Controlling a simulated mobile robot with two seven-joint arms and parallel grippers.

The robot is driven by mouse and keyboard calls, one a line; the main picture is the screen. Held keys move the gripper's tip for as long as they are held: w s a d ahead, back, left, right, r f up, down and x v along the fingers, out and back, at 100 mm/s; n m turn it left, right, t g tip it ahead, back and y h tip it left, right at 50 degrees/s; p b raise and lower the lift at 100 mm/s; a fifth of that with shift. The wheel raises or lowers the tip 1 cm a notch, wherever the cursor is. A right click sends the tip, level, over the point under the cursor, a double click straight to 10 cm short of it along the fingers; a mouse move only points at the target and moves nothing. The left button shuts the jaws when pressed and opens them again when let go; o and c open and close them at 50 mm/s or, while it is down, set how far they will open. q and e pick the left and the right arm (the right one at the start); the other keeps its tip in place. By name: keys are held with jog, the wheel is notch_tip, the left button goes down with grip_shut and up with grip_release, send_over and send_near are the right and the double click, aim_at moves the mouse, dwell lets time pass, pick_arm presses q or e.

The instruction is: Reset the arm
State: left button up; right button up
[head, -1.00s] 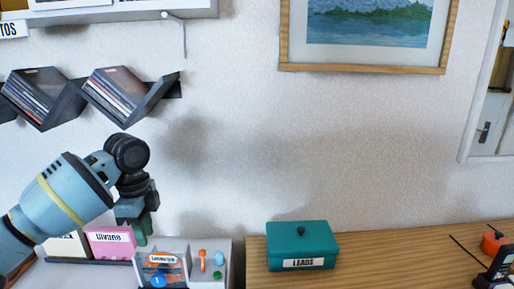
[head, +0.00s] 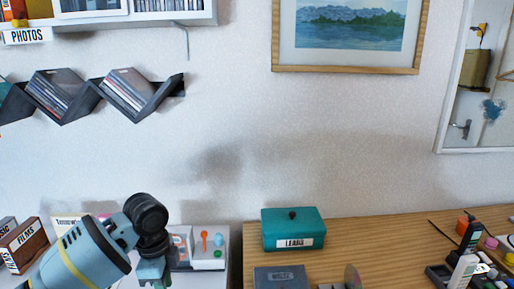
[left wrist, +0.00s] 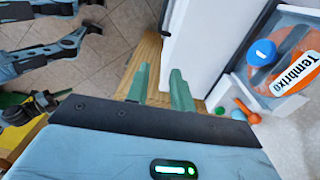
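My left arm comes in at the lower left of the head view, and its gripper (head: 155,274) points down in front of the low white unit, partly cut off by the bottom edge. In the left wrist view the two green fingers of my left gripper (left wrist: 160,78) stand apart with nothing between them. The tiled floor and a wooden strip show beyond them. My right gripper is not seen in the head view. Blue-grey parts at the upper left of the left wrist view appear to be mine.
A white tray (left wrist: 222,95) with a "Tembrixo" item (left wrist: 290,72) is right of the fingers. A teal "LEADS" box (head: 292,232) and a grey box (head: 281,279) stand on the wooden desk (head: 370,240). Zigzag disc shelves (head: 97,92) hang on the wall above.

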pick_arm(q)
jog(key=s+d+f+n+h, duration=0.1)
jog(key=s+d+f+n, duration=0.25)
jog(key=s+f, duration=0.6)
jog(key=s+d+f+n+h, duration=0.2)
jog(key=s+d+f, duration=0.3)
jog(key=s+f, duration=0.4)
jog(key=s+a+n+y, duration=0.1)
jog(key=s+a+n, duration=0.25)
jog(key=s, duration=0.35)
jog(key=s+a+n+t+y, duration=0.1)
jog(key=s+a+n, duration=0.25)
jog(key=s, duration=0.45)
jog(key=s+a+n+y, duration=0.1)
jog(key=s+a+n, duration=0.25)
jog(key=s, duration=0.35)
jog(key=w+d+f+m+t+h, duration=0.1)
jog(key=w+d+f+t, duration=0.1)
jog(key=w+f+t, duration=0.4)
jog(key=shift+w+d+f+t+h, duration=0.35)
jog(key=shift+f+t, duration=0.65)
jog(key=shift+f, duration=0.7)
